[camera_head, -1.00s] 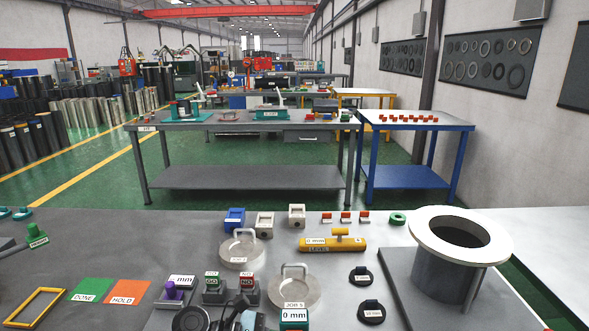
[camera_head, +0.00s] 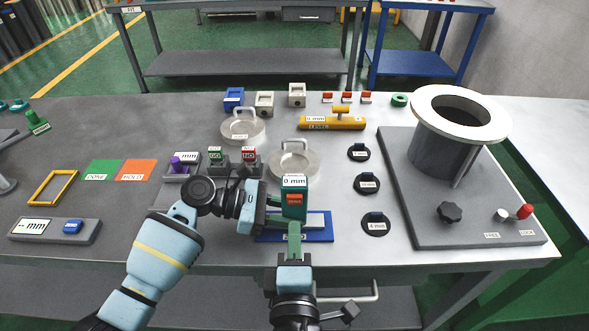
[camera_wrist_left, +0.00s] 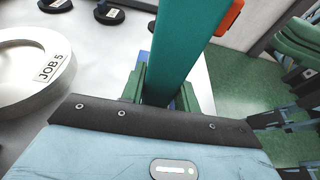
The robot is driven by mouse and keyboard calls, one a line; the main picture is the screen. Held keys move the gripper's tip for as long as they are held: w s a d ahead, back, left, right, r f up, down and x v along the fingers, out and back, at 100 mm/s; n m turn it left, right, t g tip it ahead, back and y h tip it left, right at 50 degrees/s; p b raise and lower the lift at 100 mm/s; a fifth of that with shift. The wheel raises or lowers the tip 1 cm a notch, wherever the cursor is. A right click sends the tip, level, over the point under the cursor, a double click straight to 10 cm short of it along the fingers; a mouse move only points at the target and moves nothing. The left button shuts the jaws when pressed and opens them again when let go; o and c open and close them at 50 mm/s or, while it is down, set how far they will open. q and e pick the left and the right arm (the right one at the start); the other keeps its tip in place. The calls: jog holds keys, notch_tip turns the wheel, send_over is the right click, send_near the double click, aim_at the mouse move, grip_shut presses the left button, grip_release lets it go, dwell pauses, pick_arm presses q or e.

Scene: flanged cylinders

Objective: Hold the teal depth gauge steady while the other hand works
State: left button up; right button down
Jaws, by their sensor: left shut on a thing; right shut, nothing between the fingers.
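The teal depth gauge (camera_head: 294,183) stands with its "0 mm" display facing me and an orange patch below it. My left gripper (camera_head: 275,211) comes in from the left and is shut on the gauge. In the left wrist view the gauge's teal body (camera_wrist_left: 188,45) rises between the green fingers (camera_wrist_left: 160,88). My right gripper (camera_head: 294,232) is shut and empty, pointing away from me just below the gauge in the picture. I cannot tell whether its fingertips touch the gauge. The gauge's lower end is hidden by the grippers.
The "JOB 5" lidded disc (camera_head: 290,167) sits just behind the gauge. Black round pieces (camera_head: 367,184) lie to the right, before a grey base plate (camera_head: 424,220) bearing a flanged cylinder (camera_head: 440,142). A yellow handled tool (camera_head: 330,123) lies behind.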

dwell(0.5)
pick_arm(q)
jog(key=o, duration=0.8)
jog(key=shift+o, duration=0.2)
jog(key=v, duration=1.2)
